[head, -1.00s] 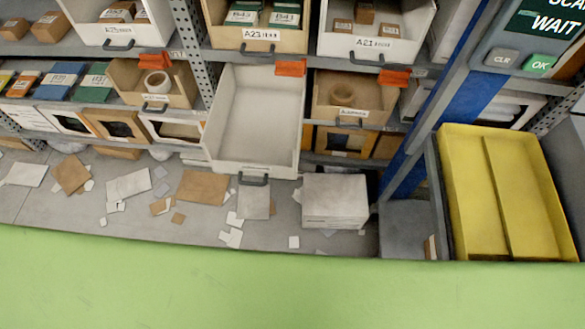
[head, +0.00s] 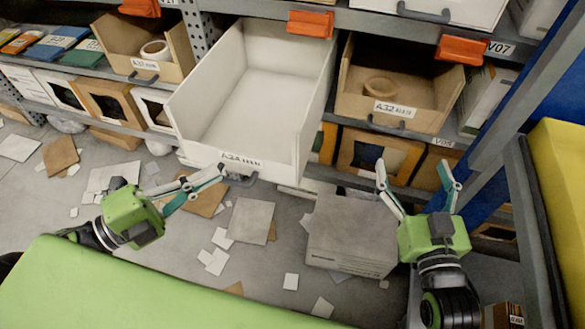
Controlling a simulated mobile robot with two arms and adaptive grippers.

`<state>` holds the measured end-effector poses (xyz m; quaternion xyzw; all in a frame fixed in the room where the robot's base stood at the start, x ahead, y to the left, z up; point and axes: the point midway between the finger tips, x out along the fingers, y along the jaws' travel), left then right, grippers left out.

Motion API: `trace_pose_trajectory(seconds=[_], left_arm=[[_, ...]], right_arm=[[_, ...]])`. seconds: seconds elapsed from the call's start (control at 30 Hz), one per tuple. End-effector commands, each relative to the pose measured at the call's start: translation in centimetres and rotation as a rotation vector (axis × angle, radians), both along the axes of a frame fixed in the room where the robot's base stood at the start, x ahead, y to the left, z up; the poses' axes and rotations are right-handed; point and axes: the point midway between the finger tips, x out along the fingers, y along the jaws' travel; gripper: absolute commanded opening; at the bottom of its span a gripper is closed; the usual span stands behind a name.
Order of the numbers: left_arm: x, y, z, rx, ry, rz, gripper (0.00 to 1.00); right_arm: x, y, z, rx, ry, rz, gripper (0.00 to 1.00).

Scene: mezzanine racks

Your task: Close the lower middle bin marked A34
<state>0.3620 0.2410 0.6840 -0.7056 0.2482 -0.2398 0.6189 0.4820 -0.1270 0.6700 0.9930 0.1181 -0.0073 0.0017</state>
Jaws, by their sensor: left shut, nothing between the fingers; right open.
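The white bin marked A34 (head: 210,152) is pulled far out of the lower middle rack slot and looks empty. Its label is on the front face, and a grey handle (head: 240,180) sits below the label. My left gripper (head: 222,172) is shut and empty, its fingertips by the bin's front face, just left of the handle; I cannot tell whether they touch. My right gripper (head: 416,174) is open and empty, right of the bin, in front of the lower shelf and beside a grey carton.
Cardboard bin A32 (head: 393,108) sits right of A34, another cardboard bin (head: 142,70) left. Orange tags (head: 310,24) hang from the shelf beam. The grey carton (head: 350,237) and scattered cards (head: 250,221) lie on the floor. A blue post (head: 530,110) and yellow tray (head: 565,160) stand right.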

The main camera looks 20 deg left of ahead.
Motion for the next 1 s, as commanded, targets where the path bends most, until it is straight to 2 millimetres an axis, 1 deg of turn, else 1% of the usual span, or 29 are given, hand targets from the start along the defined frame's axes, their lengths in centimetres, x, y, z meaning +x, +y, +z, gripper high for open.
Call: trace_pose_trajectory(seconds=[0.03,0.13,0.2,0.3,0.37,0.57,0.7,0.83,1.0], left_arm=[[-0.8,-1.1,-0.8,0.037,-0.02,-0.039,0.0],[-1.8,-2.4,-0.4,0.087,-0.047,-0.091,0.0],[-2.1,-3.0,-0.2,0.105,-0.056,-0.11,0.0],[-1.8,-3.7,0.0,0.113,-0.061,-0.119,0.0],[-1.3,-4.3,0.0,0.113,-0.063,-0.121,0.0],[1.2,-7.0,0.1,0.112,-0.066,-0.12,0.0],[3.1,-8.8,0.2,0.111,-0.066,-0.118,0.0],[4.6,-10.5,0.3,0.11,-0.065,-0.117,0.0],[6.8,-10.4,0.1,0.111,-0.064,-0.114,0.0]], right_arm=[[-0.4,0.0,0.3,0.009,-0.033,0.001,0.79],[-1.0,-0.1,2.0,0.019,-0.074,0.002,0.79],[-1.2,-0.2,2.8,0.023,-0.092,0.002,0.79],[-1.3,-0.1,3.7,0.031,-0.118,0.003,0.79],[-1.3,-0.1,4.2,0.036,-0.142,0.005,0.79],[-1.5,0.1,6.0,0.058,-0.223,0.009,0.79],[-1.5,0.1,6.0,0.058,-0.222,0.009,0.79],[-1.4,0.0,5.0,0.045,-0.173,0.006,0.79],[-1.6,0.1,6.2,0.061,-0.237,0.01,0.79]])
